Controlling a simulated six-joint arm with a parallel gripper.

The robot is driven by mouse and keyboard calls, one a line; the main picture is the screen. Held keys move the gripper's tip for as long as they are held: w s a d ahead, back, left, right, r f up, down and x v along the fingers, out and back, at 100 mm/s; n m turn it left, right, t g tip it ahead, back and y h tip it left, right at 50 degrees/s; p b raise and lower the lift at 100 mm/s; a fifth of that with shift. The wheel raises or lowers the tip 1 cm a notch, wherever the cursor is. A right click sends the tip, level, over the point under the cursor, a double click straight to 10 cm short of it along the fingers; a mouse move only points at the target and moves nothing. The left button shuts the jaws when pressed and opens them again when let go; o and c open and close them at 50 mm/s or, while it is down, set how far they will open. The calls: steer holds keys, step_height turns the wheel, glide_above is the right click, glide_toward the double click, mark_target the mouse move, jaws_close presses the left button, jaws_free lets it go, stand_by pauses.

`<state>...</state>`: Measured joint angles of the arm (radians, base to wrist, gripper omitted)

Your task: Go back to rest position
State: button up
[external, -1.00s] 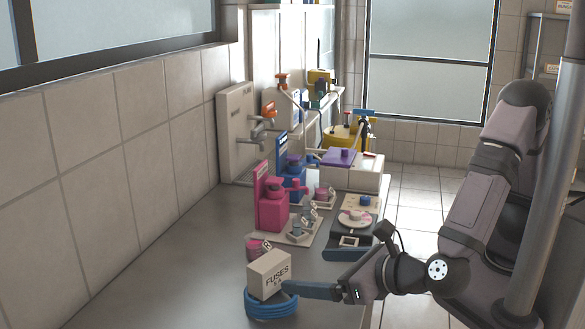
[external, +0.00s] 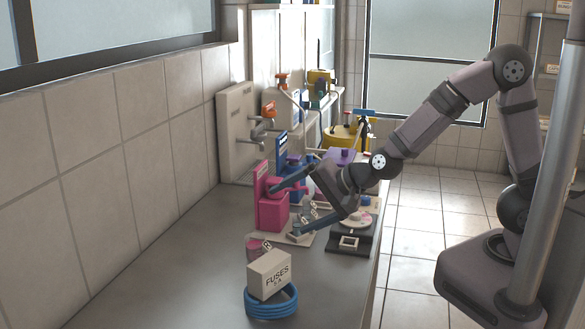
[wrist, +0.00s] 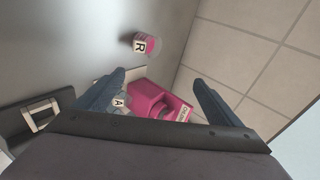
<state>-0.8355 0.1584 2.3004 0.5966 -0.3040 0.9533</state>
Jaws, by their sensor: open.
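My gripper (external: 283,211) is open and empty. In the external view it hangs above the bench (external: 178,270), in front of the pink station (external: 272,207), with its fingers pointing left. In the wrist view the two blue-grey fingers (wrist: 160,95) are spread wide. The pink station (wrist: 150,98) shows between them, below, with a small grey piece marked A (wrist: 119,102) beside the left finger. I cannot tell whether a finger touches anything. My arm is bent up and over from its base at the right.
A FUSES box (external: 269,275) rests on a blue coil (external: 271,302) at the bench front. A pink cup marked R (external: 257,248) stands behind it. Blue (external: 290,179) and purple (external: 341,156) stations stand farther back. The front left of the bench is clear.

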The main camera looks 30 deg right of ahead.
steer(key=s+d+f+n+g+h, duration=0.1)
steer(key=d+f+n, duration=0.1)
steer(key=d, duration=0.4)
steer(key=d+f+n+g+h, duration=0.1)
steer(key=d+f, duration=0.1)
steer(key=d, duration=0.5)
steer(key=s+d+f+n+g+h, duration=0.1)
steer(key=d+f+n+g, duration=0.1)
steer(key=d, duration=0.4)
steer(key=shift+s+d+n+h, duration=0.3)
steer(key=shift+s+d+h, duration=0.05)
steer(key=shift+h, duration=0.05)
steer(key=s+d+f+n+g+h, duration=0.2)
steer(key=s+d+n+g, duration=0.1)
steer(key=s+d, duration=0.9)
steer(key=d+g, duration=0.1)
steer(key=d, duration=0.1)
steer(key=shift+d+g+h, duration=0.3)
steer(key=shift+g, duration=0.1)
steer(key=shift+f, duration=0.1)
